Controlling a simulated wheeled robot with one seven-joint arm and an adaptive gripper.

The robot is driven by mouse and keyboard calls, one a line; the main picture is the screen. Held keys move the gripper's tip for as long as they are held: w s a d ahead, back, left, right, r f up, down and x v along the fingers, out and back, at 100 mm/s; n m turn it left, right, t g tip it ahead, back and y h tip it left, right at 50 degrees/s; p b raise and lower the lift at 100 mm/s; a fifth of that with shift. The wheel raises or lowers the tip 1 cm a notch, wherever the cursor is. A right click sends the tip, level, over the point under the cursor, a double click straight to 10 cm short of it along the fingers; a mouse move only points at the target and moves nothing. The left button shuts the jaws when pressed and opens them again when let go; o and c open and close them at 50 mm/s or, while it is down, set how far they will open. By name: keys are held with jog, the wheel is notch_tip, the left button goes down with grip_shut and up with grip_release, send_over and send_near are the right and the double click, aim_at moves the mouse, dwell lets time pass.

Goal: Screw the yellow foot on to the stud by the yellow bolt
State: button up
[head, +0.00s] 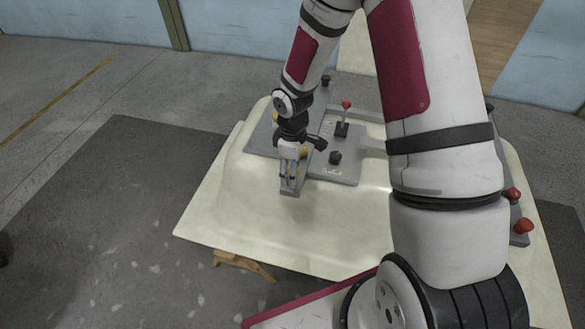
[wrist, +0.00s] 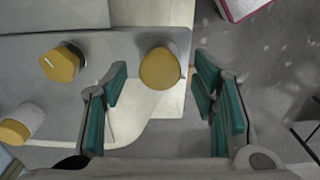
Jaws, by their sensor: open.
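My gripper (head: 290,177) is open over the near end of a grey metal plate. In the wrist view its teal-padded fingers (wrist: 160,95) stand apart, with a round yellow-topped piece (wrist: 160,68) in line with the gap between them. It looks untouched by either finger. A yellow hexagonal piece (wrist: 62,64), which looks like the yellow bolt, sits to its left on the plate. Another yellow-ended pale cylinder (wrist: 14,131) lies at the lower left. I cannot tell surely which piece is the foot, and no bare stud shows clearly. In the head view, yellow (head: 303,153) shows beside my gripper.
The grey plate (head: 345,174) lies on a cream bathtub shell (head: 235,221). A dark knob (head: 335,157) and a red-topped post (head: 346,105) stand on the fixture, right of my gripper. Red knobs (head: 523,226) stand farther right. The shell's near left is clear.

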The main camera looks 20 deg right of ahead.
dwell(0.7)
grip_shut()
jog(key=m, duration=1.3)
jog(key=shift+p, duration=0.3)
jog(key=shift+o, duration=0.2)
grip_release()
jog(key=shift+c, duration=0.8)
